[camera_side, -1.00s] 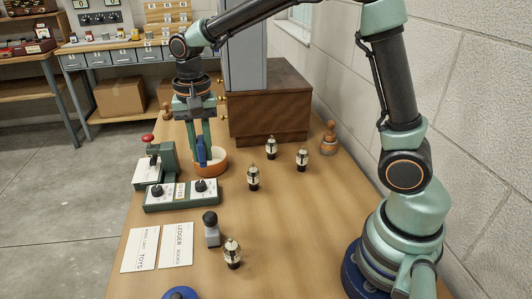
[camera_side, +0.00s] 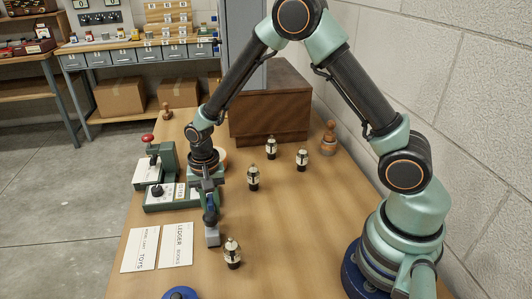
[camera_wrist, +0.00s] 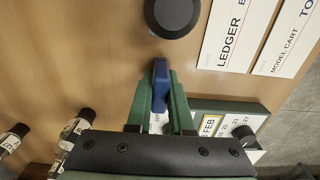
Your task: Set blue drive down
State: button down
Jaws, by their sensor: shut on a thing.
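My gripper (camera_side: 210,199) is shut on the blue drive (camera_side: 210,214), a small blue block gripped upright between the green fingers. In the wrist view the blue drive (camera_wrist: 160,80) sticks out past the fingertips, close to the round black knob (camera_wrist: 172,14) of a grey block.
Two paper cards, ledger (camera_side: 176,245) and model cart (camera_side: 140,249), lie at left. A glass tube (camera_side: 233,253) stands right of the grey block, and more stand farther back. Table's right middle is clear.

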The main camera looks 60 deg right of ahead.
aim_at(210, 199)
jog(key=shift+f, duration=0.3)
jog(key=c, duration=0.8)
grip_release()
notch_tip(210, 199, up, 13)
jog(key=shift+f, duration=0.2)
jog(key=shift+s+d+r+n+t, duration=1.05)
jog(key=shift+s+r+n, duration=0.45)
jog(key=shift+s+r, duration=0.55)
jog(key=shift+s+d+r+n+t, duration=0.8)
jog(key=shift+s+d+r+n, duration=0.55)
jog(key=shift+s+r, duration=0.75)
jog(key=shift+s+d+r+n+t, duration=0.95)
jog(key=shift+s+r+n, duration=0.75)
jog(key=shift+s, duration=0.6)
jog(key=shift+r, duration=0.1)
